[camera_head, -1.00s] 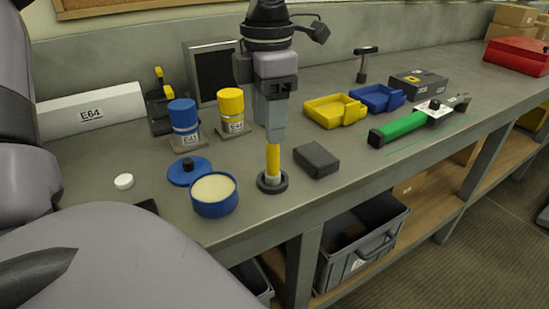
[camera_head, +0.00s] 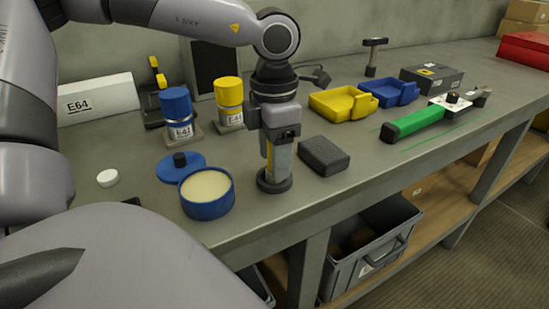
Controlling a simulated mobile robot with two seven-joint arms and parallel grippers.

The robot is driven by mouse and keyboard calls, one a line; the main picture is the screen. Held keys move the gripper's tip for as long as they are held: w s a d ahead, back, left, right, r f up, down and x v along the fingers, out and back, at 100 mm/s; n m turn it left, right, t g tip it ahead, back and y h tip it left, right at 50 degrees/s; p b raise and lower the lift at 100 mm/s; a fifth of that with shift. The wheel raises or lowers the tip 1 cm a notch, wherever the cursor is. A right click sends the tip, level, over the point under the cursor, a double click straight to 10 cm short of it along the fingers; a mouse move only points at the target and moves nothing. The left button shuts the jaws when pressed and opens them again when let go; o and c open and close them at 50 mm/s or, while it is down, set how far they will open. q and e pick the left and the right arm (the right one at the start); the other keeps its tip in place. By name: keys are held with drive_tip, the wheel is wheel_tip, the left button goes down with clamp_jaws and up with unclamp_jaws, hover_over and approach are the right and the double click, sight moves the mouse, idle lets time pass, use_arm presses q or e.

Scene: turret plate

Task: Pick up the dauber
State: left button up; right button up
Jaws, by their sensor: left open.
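The dauber (camera_head: 269,156), a slim upright yellow-handled tool, stands in a round black base (camera_head: 274,186) near the bench's front edge. Only a sliver of its yellow handle shows; the rest is hidden behind my gripper. My left gripper (camera_head: 277,168) points straight down at the dauber, its fingers low over the base and overlapping the handle in the picture. It is open; I cannot tell whether a finger touches the handle. My right gripper is not in view.
An open blue tin (camera_head: 208,209) of pale paste stands close to the left of the base. A dark grey block (camera_head: 323,156) lies close to the right. Blue (camera_head: 177,106) and yellow (camera_head: 229,91) canisters stand behind. A green-handled tool (camera_head: 413,124) lies farther right.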

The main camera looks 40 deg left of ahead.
use_arm(q)
drive_tip(key=shift+f, duration=0.2)
clamp_jaws()
drive_tip(key=shift+r, duration=0.1)
drive_tip(key=shift+r, duration=0.2)
wheel_tip(320, 180, up, 20)
drive_tip(key=p, duration=0.2)
drive_tip(key=shift+f, duration=0.25)
